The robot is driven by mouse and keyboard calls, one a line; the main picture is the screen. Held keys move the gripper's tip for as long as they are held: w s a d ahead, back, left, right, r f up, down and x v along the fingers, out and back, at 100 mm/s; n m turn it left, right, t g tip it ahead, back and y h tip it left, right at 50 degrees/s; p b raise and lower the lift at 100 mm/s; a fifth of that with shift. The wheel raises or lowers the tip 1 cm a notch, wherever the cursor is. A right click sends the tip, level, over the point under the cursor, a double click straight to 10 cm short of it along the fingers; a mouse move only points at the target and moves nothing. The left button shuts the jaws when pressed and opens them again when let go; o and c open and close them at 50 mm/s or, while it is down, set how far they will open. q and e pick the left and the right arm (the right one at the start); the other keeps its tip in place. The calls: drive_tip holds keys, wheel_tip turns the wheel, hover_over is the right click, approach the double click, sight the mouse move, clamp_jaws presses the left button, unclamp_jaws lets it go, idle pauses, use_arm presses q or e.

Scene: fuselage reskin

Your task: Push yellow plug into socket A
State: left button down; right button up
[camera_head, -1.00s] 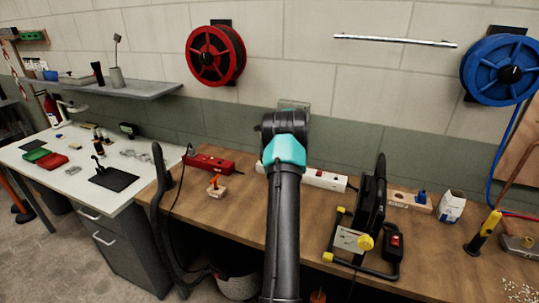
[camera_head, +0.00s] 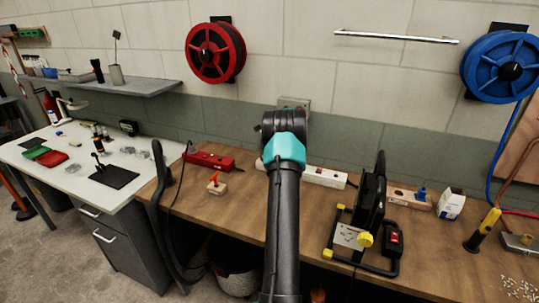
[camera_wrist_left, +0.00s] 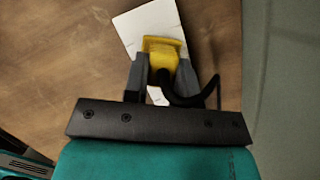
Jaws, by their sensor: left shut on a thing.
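The yellow plug (camera_wrist_left: 165,52) shows in the left wrist view between the dark fingers of my left gripper (camera_wrist_left: 162,72), which is shut on it. A black cable (camera_wrist_left: 192,98) curls from the plug beside the right finger. The plug's front end is over a white surface (camera_wrist_left: 143,22), apparently the white socket strip; whether it touches or is seated, I cannot tell. In the head view the white socket strip (camera_head: 325,176) lies on the bench, partly behind my arm. My arm hides the plug and fingers there. No label for socket A is readable. My right gripper is not in view.
A red power strip (camera_head: 210,161) and a small wooden block with an orange part (camera_head: 216,187) lie left of my arm. A black work lamp with yellow knobs (camera_head: 365,240) stands to the right. A grey box (camera_head: 295,103) is on the wall behind.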

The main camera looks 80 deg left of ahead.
use_arm(q)
drive_tip(key=c, duration=0.8)
unclamp_jaws()
drive_tip(key=shift+f, duration=0.1)
drive_tip(key=shift+c, duration=0.2)
drive_tip(key=shift+v, duration=2.55)
drive_tip(key=shift+w, duration=0.1)
